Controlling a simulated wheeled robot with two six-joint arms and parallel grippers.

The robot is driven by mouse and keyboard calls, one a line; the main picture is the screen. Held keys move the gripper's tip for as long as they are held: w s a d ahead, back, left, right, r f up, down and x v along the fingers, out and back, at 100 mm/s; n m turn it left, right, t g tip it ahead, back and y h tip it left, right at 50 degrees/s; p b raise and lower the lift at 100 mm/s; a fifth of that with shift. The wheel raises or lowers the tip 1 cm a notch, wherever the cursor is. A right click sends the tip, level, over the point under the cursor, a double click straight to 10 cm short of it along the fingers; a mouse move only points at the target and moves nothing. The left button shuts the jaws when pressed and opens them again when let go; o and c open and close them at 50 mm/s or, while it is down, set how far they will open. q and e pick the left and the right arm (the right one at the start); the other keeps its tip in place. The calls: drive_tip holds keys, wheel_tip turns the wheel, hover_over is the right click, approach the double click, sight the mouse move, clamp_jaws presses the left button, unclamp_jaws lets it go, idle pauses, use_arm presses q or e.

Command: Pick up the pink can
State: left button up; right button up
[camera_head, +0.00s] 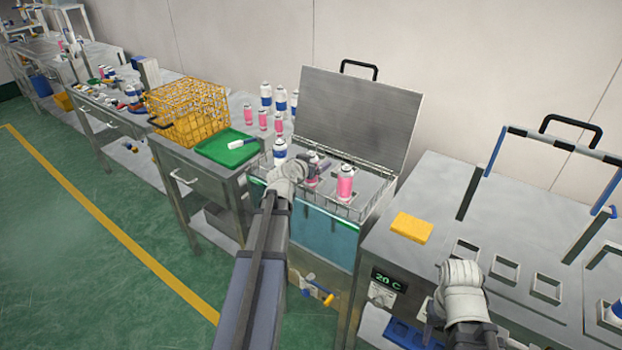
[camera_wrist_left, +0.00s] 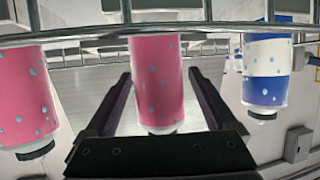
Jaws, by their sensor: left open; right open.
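Two pink cans with blue dots stand in the wire basket of the water bath. My left gripper (camera_head: 314,164) is open at the pink can (camera_wrist_left: 157,85) in the middle, with one dark finger on each side of it. In the head view this can (camera_head: 312,180) is partly hidden by the gripper. The other pink can (camera_head: 345,184) stands to its right and shows at the left in the wrist view (camera_wrist_left: 25,95). The wrist view shows the cans with their caps downward. My right gripper (camera_head: 432,313) is low over the front of the right-hand bench, its fingers hardly visible.
A blue-and-white can (camera_head: 280,151) stands left of the gripper. The basket rim (camera_wrist_left: 230,29) crosses the wrist view. The raised lid (camera_head: 358,115) stands behind the bath. A yellow block (camera_head: 411,227) lies to the right; a green tray (camera_head: 222,150) and yellow crate (camera_head: 190,112) are left.

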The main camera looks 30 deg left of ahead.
use_arm(q)
drive_tip(key=shift+w+f, duration=0.1)
drive_tip(key=shift+w, duration=0.1)
clamp_jaws()
idle(0.6)
